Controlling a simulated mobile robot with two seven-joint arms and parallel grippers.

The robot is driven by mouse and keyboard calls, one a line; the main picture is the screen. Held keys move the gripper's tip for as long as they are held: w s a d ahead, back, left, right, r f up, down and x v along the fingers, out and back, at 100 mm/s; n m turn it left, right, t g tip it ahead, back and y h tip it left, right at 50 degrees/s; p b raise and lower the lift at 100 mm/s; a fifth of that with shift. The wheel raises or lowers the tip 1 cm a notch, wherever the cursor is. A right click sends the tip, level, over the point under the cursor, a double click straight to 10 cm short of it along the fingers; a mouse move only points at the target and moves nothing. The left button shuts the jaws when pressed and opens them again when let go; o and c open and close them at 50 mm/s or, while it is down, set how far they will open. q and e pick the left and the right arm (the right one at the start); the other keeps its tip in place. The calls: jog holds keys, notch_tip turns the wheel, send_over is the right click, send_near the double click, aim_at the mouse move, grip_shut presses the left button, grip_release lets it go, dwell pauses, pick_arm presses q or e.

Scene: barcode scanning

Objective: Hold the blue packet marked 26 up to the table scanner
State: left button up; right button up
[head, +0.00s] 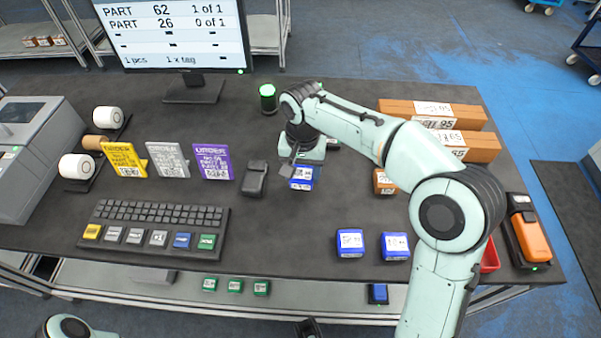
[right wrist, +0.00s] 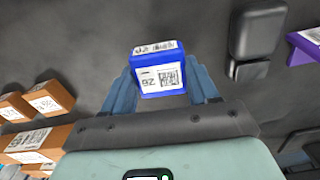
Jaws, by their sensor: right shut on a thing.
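My right gripper (head: 296,168) is shut on a blue packet (head: 302,178) near the middle of the table. In the right wrist view the packet (right wrist: 158,78) sits between the two fingers (right wrist: 160,88), with a white label and code facing the camera; its number looks like 26, upside down. The dark table scanner (head: 254,178) stands just left of the packet, apart from it; it also shows in the right wrist view (right wrist: 257,30). The packet's height above the table is hard to judge. A dark tip (head: 309,328) at the bottom edge may be my left gripper; its jaws are unclear.
Two other blue packets (head: 350,243) (head: 395,246) lie toward the front. Yellow, grey and purple cards (head: 212,162) stand left of the scanner, behind a keyboard (head: 155,228). Brown boxes (head: 465,147) are at right. The monitor (head: 175,35) reads part 62 1 of 1, part 26 0 of 1.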

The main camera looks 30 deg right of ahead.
jog(key=shift+w+d+f, duration=0.45)
jog(key=shift+w+f, duration=0.3)
jog(key=shift+f, duration=0.1)
jog(key=shift+r, duration=0.1)
jog(key=s+a+r+p, duration=0.2)
jog(key=s+a+r, duration=0.4)
jog(key=s+r, duration=0.3)
jog(key=shift+s+a+r, duration=0.4)
jog(key=shift+s, duration=0.7)
